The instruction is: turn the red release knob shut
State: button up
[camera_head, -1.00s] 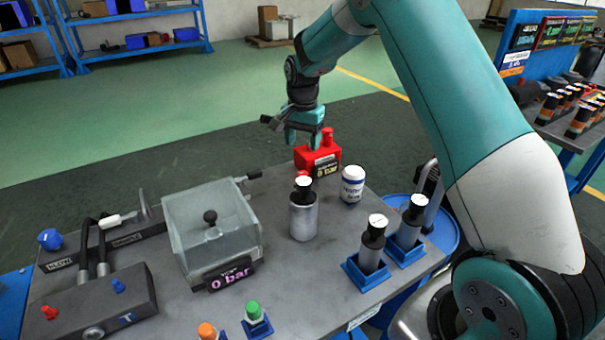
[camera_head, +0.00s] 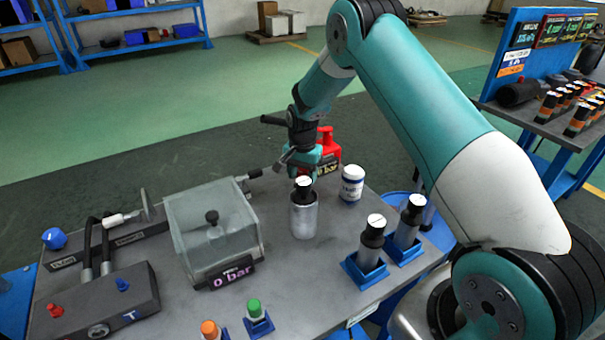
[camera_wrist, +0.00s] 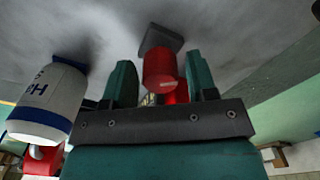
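The red release knob (camera_wrist: 160,68) shows in the wrist view as a red cylinder on a dark square base against the grey table top. My gripper (camera_wrist: 161,80) is open, with one teal finger on each side of the knob and gaps between. I cannot tell how far down the fingers reach along it. In the head view my gripper (camera_head: 298,164) is low over the far edge of the table, behind the metal canister (camera_head: 304,215). There the knob is mostly hidden by the gripper and the canister.
A white bottle (camera_head: 352,184) stands close right of my gripper. A red unit (camera_head: 328,150) is just behind it. A clear box reading 0 bar (camera_head: 212,232) stands to the left. Two blue holders (camera_head: 366,276) with black-capped cylinders are at front right.

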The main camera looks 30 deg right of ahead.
jog(key=c, duration=0.7)
